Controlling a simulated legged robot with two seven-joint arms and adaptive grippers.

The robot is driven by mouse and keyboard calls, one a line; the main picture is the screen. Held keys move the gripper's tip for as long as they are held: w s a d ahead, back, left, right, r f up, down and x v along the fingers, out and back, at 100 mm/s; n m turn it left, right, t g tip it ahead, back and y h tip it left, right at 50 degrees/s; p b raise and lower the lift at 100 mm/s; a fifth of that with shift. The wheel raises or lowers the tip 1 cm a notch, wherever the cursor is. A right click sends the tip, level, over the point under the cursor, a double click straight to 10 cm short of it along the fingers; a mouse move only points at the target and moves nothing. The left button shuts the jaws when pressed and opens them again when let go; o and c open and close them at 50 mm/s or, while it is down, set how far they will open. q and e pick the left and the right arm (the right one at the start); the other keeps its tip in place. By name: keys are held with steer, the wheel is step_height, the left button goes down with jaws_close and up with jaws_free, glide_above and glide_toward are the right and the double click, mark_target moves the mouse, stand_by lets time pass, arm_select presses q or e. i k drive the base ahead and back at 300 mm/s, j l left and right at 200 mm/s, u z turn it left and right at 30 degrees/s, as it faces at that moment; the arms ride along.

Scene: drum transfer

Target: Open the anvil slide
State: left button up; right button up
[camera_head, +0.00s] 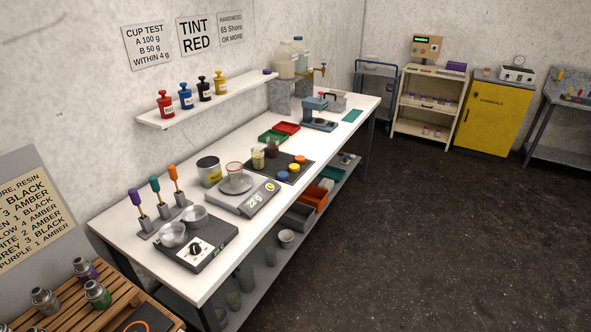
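No part labelled as an anvil slide can be made out. A small blue-grey bench device (315,104) with an upright body and a flat dark base (320,125) stands toward the far end of the white workbench (262,224). It is too small in view to tell whether it has a slide or how that slide sits. Neither of my grippers shows in the head view.
The bench holds a scale (243,200) reading 22 g, a dark unit (205,249) with metal bowls, and a dark mat (291,177) with cups. The floor (430,240) right of the bench is clear.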

mark_target(319, 122)
steer(key=i+l+u, duration=0.15)
steer(key=i+l, duration=1.4)
steer(key=i, duration=0.05)
